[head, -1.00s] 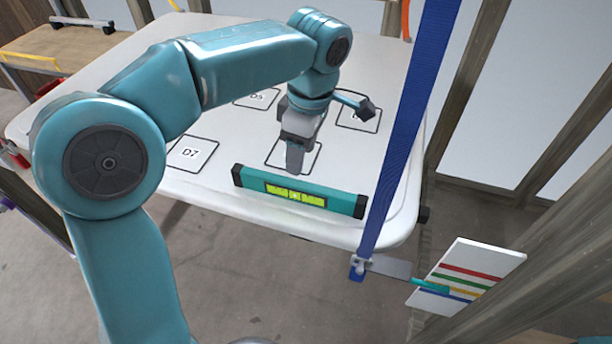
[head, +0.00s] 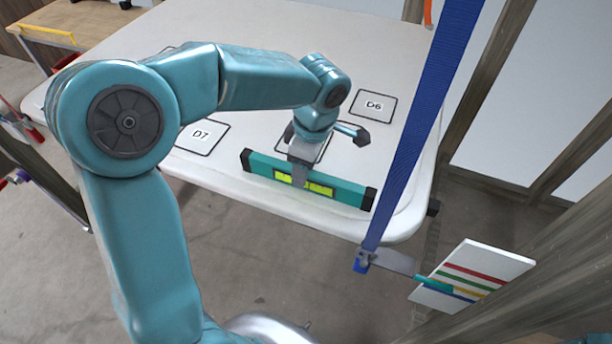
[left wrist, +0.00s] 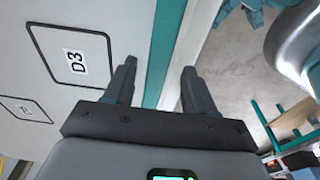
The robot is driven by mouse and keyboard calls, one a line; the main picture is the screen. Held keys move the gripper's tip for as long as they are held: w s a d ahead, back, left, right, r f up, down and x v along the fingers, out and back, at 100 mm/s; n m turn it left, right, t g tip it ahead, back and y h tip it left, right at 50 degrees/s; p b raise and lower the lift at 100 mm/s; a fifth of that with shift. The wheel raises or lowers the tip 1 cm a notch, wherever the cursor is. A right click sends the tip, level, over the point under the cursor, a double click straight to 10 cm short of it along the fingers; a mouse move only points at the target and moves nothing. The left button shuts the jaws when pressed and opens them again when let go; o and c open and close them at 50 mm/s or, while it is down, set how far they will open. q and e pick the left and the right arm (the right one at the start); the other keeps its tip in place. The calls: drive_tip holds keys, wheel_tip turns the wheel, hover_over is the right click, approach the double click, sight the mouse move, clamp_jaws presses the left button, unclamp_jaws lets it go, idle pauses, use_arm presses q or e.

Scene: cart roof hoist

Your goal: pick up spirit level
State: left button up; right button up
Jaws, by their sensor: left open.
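The spirit level (head: 340,191) is a long teal bar with black end caps and a yellow-green window, lying near the front edge of the white table. My left gripper (head: 299,180) is over the level, its fingers hiding part of the window in the head view. In the left wrist view the two fingers (left wrist: 158,85) are apart, and the teal level (left wrist: 165,50) runs between them. I cannot tell whether a finger touches it. My right gripper is not in view.
A blue strap (head: 420,125) hangs down right of the level. A white board with coloured stripes (head: 474,275) is at the lower right.

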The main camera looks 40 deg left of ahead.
use_arm(q)
drive_tip(key=f, duration=0.3)
drive_tip(key=f+p, duration=0.1)
drive_tip(key=shift+a+f, duration=0.15)
drive_tip(key=shift+a, duration=0.15)
drive_tip(key=shift+w+d+f, duration=0.1)
clamp_jaws()
